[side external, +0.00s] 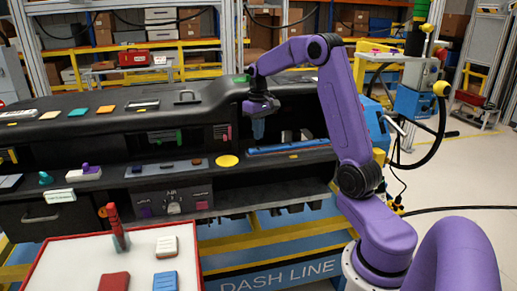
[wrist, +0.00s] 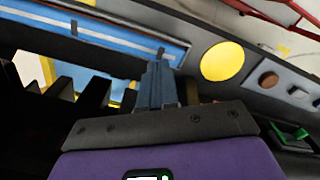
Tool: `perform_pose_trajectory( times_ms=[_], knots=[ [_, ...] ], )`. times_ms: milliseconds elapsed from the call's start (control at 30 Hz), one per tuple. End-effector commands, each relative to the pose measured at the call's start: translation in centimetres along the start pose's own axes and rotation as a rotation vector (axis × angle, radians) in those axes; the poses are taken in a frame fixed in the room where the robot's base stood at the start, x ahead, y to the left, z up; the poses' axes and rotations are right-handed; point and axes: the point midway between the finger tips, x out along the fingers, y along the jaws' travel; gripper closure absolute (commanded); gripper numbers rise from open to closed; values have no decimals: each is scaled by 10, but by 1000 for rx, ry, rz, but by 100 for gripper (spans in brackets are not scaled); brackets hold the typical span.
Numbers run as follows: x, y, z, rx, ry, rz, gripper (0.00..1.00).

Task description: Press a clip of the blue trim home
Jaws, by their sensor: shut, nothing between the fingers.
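The blue trim (side external: 290,147) is a long strip lying along the dash ledge at right centre in the side view. In the wrist view it runs across the upper left (wrist: 110,38), with small dark clip-like pieces (wrist: 74,28) across it. My gripper (side external: 258,138) points down near the trim's left end, seemingly a little above it. In the wrist view its blue-grey fingers (wrist: 158,68) are together and empty, with the tips close to the trim's near end. Whether they touch it, and how far any clip is seated, I cannot tell.
A yellow disc (side external: 227,161) lies on the ledge left of the trim and also shows in the wrist view (wrist: 222,61). The black dash hood (side external: 200,95) rises behind my gripper. A red-rimmed white tray (side external: 75,262) holding several blocks stands at front left.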

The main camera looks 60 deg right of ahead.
Motion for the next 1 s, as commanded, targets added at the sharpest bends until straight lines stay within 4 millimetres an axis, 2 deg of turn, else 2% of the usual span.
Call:
perform_pose_trajectory(
  times_ms=[433,833,933,1000],
  knots=[
    [-37,0,0,0,2,0,100],
    [-41,-1,0,-3,0,0,100],
    [-41,-13,3,-29,0,0,100],
    [-41,-30,7,-70,2,0,100]
  ],
)
